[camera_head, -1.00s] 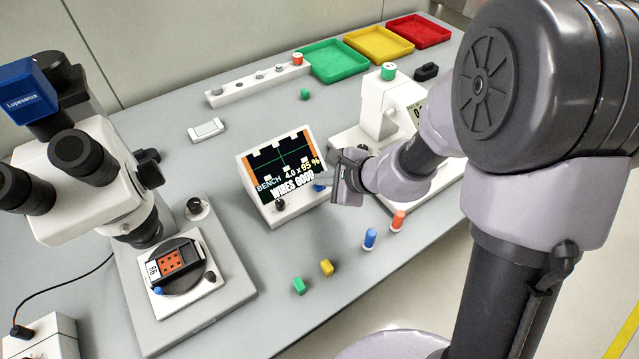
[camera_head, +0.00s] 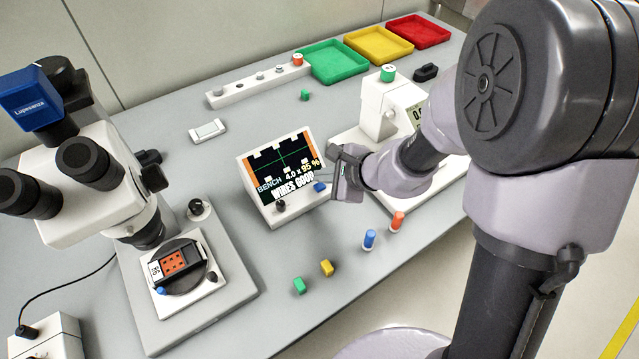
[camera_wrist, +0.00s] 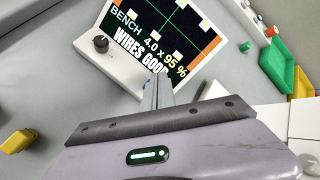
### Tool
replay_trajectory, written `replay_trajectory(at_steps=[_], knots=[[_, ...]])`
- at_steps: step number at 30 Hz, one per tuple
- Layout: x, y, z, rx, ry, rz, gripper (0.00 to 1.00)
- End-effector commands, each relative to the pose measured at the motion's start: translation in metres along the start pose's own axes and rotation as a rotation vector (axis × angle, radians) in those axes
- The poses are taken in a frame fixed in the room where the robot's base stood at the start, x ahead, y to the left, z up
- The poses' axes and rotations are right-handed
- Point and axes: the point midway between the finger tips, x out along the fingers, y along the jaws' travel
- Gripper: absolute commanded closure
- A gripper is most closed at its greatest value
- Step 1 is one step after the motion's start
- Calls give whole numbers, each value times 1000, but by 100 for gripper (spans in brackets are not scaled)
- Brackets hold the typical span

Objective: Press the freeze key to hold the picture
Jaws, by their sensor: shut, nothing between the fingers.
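The bench monitor (camera_head: 282,170) is a white slanted box with a lit screen reading "BENCH 4.0 x 95 %" and "WIRES GOOD"; it also shows in the wrist view (camera_wrist: 125,72). A blue key (camera_head: 320,187), likely the freeze key, sits at the right of its front ledge. A black knob (camera_head: 280,205) is at the ledge's left and shows in the wrist view (camera_wrist: 101,43). My gripper (camera_head: 329,178) is shut and empty, its tips close by the blue key. In the wrist view the fingers (camera_wrist: 158,88) largely hide the key. I cannot tell whether they touch it.
A microscope (camera_head: 90,170) stands left. A white instrument (camera_head: 380,105) is just behind my gripper. Blue (camera_head: 370,239) and orange (camera_head: 397,221) pegs, and yellow (camera_head: 327,268) and green (camera_head: 299,285) blocks, stand in front. Coloured trays (camera_head: 333,62) lie at the back.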

Motion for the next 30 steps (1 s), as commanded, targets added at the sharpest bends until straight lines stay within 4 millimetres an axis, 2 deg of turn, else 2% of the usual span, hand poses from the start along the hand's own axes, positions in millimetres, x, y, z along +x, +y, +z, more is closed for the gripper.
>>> replay_trajectory(at_steps=[16,30], knots=[[-35,-26,26,0,0,-1,100],[-35,-25,25,0,0,0,100]])
